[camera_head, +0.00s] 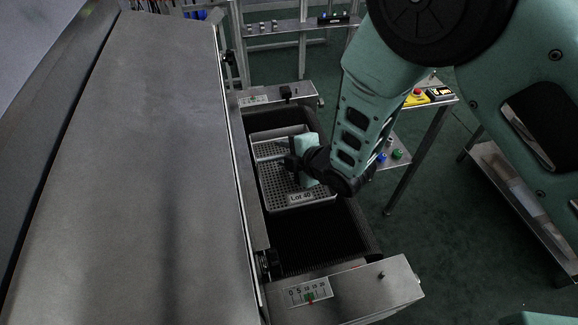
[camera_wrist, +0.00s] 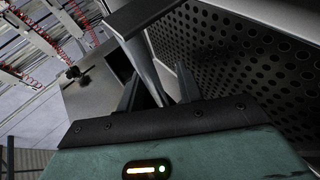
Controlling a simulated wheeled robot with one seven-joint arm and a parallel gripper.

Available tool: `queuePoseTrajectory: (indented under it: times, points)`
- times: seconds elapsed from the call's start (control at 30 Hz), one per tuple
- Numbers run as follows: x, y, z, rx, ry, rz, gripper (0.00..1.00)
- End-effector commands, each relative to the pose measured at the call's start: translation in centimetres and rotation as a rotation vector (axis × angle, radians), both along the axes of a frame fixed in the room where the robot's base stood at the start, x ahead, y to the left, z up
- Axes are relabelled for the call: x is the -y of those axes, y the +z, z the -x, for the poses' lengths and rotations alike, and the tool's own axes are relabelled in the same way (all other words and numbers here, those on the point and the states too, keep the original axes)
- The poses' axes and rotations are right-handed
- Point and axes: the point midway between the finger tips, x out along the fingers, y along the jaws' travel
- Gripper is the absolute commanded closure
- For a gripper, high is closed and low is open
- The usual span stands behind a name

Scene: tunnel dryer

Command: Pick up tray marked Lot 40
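The tray marked Lot 40 (camera_head: 273,187) is a grey perforated metal tray with a white label on its near side. It sits level on the dark belt at the end of the dryer. My gripper (camera_head: 286,161) is over the tray, at its middle, and hides part of it. In the wrist view my gripper's two dark fingers (camera_wrist: 157,92) stand apart on either side of a pale metal bar (camera_wrist: 148,70), which looks like the tray's handle. Gaps show beside the bar. The perforated tray wall (camera_wrist: 235,55) fills the right of that view.
The dark belt (camera_head: 318,240) is bare in front of the tray. Metal end plates (camera_head: 345,292) bound it near and far, and the dryer's housing (camera_head: 150,170) stands at left. A side table with an emergency stop (camera_head: 417,93) stands at right.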

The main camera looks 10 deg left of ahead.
Motion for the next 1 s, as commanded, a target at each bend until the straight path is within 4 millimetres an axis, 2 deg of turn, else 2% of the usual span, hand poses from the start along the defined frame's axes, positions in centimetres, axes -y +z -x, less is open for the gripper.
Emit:
queuePoseTrajectory:
  times: [0.07,0.1,0.2,0.23,0.67,0.87,1.0]
  points:
    - [0.0,0.0,0.0,0.0,0.0,0.0,0.64]
    - [0.0,0.0,0.0,0.0,0.0,0.0,0.7]
    - [0.0,0.0,0.0,0.001,0.0,-0.001,0.97]
    - [0.0,0.0,0.0,0.0,0.0,0.0,1.0]
    - [0.0,0.5,0.0,0.003,0.0,-0.003,1.0]
    - [-0.1,2.2,-0.1,0.004,0.0,-0.006,1.0]
    - [-0.1,4.5,-0.1,0.006,0.0,-0.007,1.0]
